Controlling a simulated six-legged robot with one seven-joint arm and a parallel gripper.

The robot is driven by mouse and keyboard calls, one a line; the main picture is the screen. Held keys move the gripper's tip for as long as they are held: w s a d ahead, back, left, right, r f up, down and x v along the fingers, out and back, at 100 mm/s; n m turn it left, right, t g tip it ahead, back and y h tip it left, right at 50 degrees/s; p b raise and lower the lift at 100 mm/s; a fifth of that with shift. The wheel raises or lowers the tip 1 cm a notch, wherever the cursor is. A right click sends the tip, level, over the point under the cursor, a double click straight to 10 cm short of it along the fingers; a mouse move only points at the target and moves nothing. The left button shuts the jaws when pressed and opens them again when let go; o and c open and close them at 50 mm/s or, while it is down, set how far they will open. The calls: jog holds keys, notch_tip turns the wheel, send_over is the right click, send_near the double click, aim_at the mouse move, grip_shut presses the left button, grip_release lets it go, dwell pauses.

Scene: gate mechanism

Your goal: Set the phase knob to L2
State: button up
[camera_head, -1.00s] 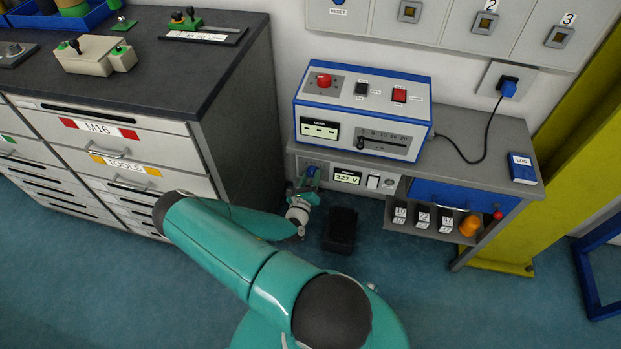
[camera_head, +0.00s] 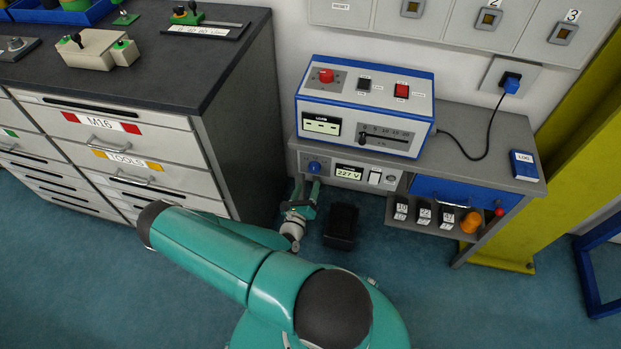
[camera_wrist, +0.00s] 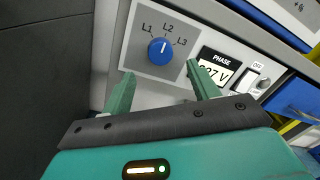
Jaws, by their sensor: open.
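The blue phase knob (camera_wrist: 160,51) is on a light panel, with L1, L2 and L3 printed around it in the wrist view. Its small white mark points up and slightly right, seemingly toward L2. In the head view the knob (camera_head: 314,167) is at the left of the bench's front panel. The phase display (camera_wrist: 215,68) beside it reads 227 V. My gripper (camera_wrist: 162,84) is open and empty, its green fingers apart below the knob and not touching it. In the head view my gripper (camera_head: 307,184) is just below the knob.
A white switch (camera_wrist: 245,80) is right of the display. A blue-and-white instrument box (camera_head: 365,107) stands on the bench above. The drawer cabinet (camera_head: 140,150) is close on the left. A black box (camera_head: 341,222) is on the floor right of my gripper.

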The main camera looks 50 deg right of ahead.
jog(key=v, duration=0.7)
